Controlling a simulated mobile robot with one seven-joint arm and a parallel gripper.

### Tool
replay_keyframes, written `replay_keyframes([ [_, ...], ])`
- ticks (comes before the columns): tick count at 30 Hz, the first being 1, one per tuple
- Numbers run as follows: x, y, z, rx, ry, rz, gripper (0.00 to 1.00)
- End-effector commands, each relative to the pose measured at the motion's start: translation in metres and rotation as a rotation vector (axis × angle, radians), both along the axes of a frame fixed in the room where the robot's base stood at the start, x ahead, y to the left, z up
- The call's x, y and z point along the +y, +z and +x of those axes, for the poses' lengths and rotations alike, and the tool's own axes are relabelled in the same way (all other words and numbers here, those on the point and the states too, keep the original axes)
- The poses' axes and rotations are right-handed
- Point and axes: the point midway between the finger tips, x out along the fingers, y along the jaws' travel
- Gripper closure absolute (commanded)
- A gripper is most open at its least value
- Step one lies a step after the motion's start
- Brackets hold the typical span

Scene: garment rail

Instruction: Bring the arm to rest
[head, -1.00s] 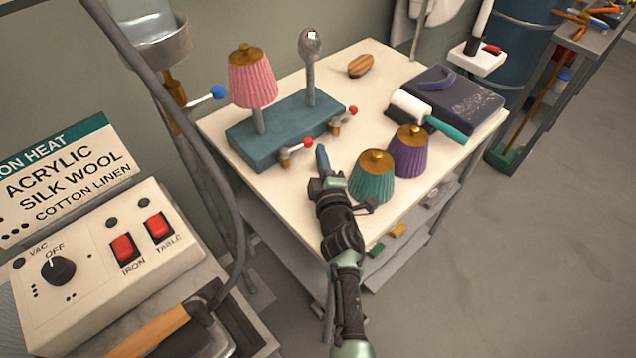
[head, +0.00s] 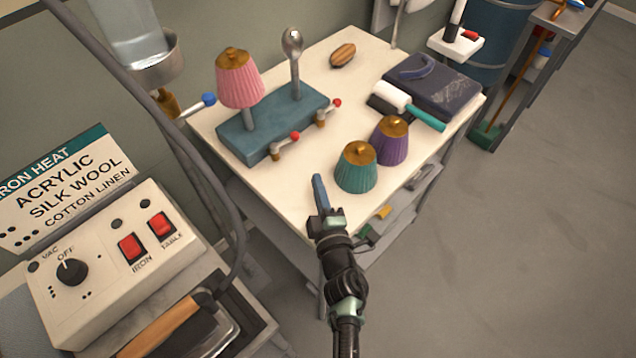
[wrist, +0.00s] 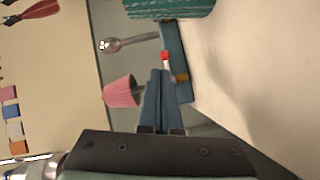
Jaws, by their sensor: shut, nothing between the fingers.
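My gripper (head: 319,190) is shut and empty, its blue fingers over the front edge of the white table, left of the teal cap. In the wrist view the shut fingers (wrist: 159,90) point toward the teal stand. In the head view the teal stand (head: 262,138) has a pink pleated cap (head: 240,82) on its left post. Its right post (head: 294,65) ends in a bare metal knob. A teal pleated cap (head: 355,168) and a purple one (head: 391,142) stand on the table, apart from my fingers.
The white table (head: 300,215) also holds a brush (head: 342,54), a lint roller (head: 395,97) and a dark folded cloth (head: 440,85). An iron (head: 180,330) and a control box (head: 105,260) stand at the lower left. Floor at the right is clear.

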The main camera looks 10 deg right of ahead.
Motion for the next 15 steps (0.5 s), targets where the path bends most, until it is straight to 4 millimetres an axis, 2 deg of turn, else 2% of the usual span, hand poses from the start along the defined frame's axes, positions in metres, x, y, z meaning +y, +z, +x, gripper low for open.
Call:
replay_keyframes([
  [10, 0.0, 0.001, 0.001, -0.002, -0.001, 0.0, 1.0],
  [13, -0.004, 0.02, 0.009, -0.033, -0.013, 0.011, 1.0],
  [14, -0.006, 0.03, 0.013, -0.048, -0.021, 0.017, 1.0],
  [15, -0.01, 0.048, 0.019, -0.078, -0.036, 0.031, 1.0],
])
